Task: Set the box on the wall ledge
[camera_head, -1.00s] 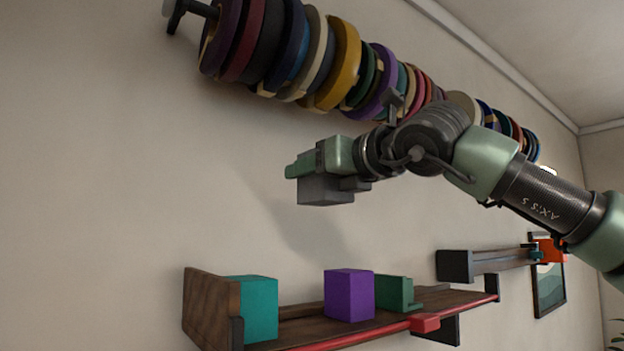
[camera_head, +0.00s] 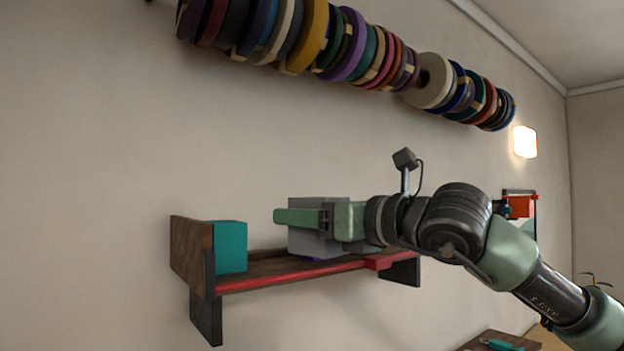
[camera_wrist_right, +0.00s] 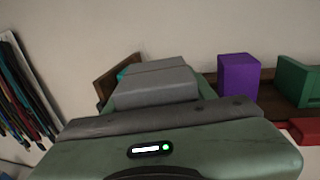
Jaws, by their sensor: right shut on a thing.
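The grey box (camera_head: 318,240) is held in my right gripper (camera_head: 300,217), whose green finger lies along its side. In the head view it overlaps the wall ledge (camera_head: 262,282), a dark wooden shelf with a red front strip. I cannot tell whether the box touches the ledge. The box also shows in the right wrist view (camera_wrist_right: 155,90), between the fingers. A teal block (camera_head: 231,247) stands at the ledge's left end. A purple block (camera_wrist_right: 238,75) stands on the ledge and is almost hidden behind the box in the head view. My left gripper is not in view.
A green bookend-like piece (camera_wrist_right: 298,82) stands right of the purple block. A red clip (camera_head: 378,262) sits on the ledge's front edge. An end board (camera_head: 190,247) closes the left end. Ledge room shows between the teal and purple blocks. Spools (camera_head: 315,35) hang above.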

